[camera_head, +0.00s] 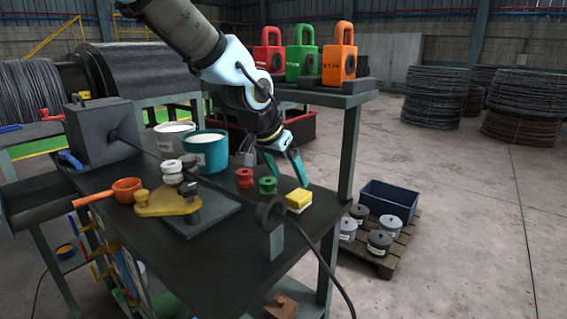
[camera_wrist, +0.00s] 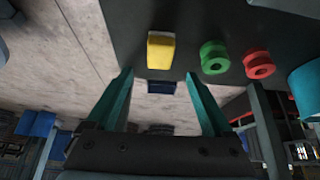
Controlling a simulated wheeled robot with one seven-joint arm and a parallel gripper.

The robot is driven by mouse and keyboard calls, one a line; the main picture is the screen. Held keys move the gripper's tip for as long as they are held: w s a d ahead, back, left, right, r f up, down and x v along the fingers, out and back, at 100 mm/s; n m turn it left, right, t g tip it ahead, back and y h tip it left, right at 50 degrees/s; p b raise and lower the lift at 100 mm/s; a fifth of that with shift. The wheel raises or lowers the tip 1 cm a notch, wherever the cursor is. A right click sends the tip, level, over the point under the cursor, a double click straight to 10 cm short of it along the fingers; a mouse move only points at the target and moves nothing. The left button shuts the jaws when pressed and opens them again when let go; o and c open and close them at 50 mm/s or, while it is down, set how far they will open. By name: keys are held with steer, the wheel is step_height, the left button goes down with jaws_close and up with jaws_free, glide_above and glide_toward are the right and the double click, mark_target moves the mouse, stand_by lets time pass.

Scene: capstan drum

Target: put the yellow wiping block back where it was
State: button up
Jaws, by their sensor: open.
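The yellow wiping block (camera_head: 299,201) lies on the dark workbench (camera_head: 200,270) near its right edge, with a pale lower layer showing. In the wrist view the block (camera_wrist: 160,51) is ahead of the fingers and between their lines, apart from both. My gripper (camera_head: 285,168) is open and empty, with teal fingers, above the bench just behind the block. The open fingers also show in the wrist view (camera_wrist: 158,90). Where the block stood before cannot be told from these frames.
A green spool (camera_head: 268,186) and a red spool (camera_head: 245,178) stand left of the block. A black roller (camera_head: 271,213) with a cable is close in front. A teal bucket (camera_head: 206,150) stands behind. Red, green and orange padlocks (camera_head: 304,58) sit on a raised shelf.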

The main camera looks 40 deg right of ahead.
steer(key=shift+v, duration=1.55)
steer(key=shift+p, duration=0.3)
